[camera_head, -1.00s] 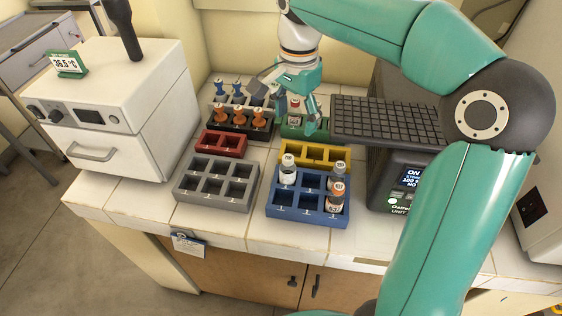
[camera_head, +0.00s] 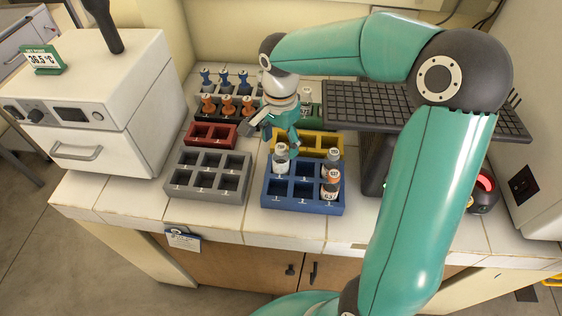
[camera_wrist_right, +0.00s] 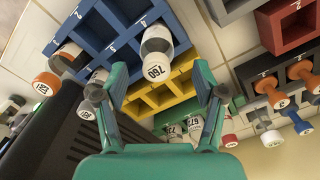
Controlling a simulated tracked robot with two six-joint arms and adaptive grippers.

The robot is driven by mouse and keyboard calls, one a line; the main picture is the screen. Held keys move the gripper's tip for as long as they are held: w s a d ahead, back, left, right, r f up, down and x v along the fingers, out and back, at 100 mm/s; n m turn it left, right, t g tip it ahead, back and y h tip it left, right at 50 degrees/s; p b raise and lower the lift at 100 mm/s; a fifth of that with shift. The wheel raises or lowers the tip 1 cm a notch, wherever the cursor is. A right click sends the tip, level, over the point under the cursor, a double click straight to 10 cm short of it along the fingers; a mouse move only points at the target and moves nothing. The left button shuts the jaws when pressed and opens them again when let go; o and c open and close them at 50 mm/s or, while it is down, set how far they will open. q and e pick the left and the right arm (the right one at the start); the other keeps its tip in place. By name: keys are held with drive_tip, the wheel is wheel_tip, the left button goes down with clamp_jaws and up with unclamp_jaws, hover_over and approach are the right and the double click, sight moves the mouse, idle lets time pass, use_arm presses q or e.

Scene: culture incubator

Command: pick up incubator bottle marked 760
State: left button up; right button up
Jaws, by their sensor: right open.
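The bottle marked 760 (camera_wrist_right: 158,45) has a white cap with a black-on-white number and stands in a blue rack (camera_wrist_right: 97,24). In the head view this bottle (camera_head: 281,161) is in the far left compartment of the blue rack (camera_head: 305,208). My right gripper (camera_head: 272,133) is just beyond and above it, apart from it. In the right wrist view my right gripper (camera_wrist_right: 162,88) is open and empty, with the bottle's cap showing between and beyond its fingertips. My left gripper is not in view.
Two more bottles stand at the blue rack's right: one orange-capped (camera_head: 329,187), one with a pale cap. A yellow rack (camera_head: 325,137) is behind. Grey (camera_head: 236,200) and red racks (camera_head: 228,142) are left. A dark gridded platform (camera_head: 365,106) overhangs on the right.

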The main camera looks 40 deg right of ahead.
sight(281, 155)
drive_tip(key=shift+s+f+p, duration=0.15)
drive_tip(key=shift+f+p, duration=0.2)
drive_tip(key=shift+f, duration=1.95)
drive_tip(key=c, duration=1.2)
drive_tip(key=shift+c, duration=0.2)
drive_tip(key=shift+r, duration=0.2)
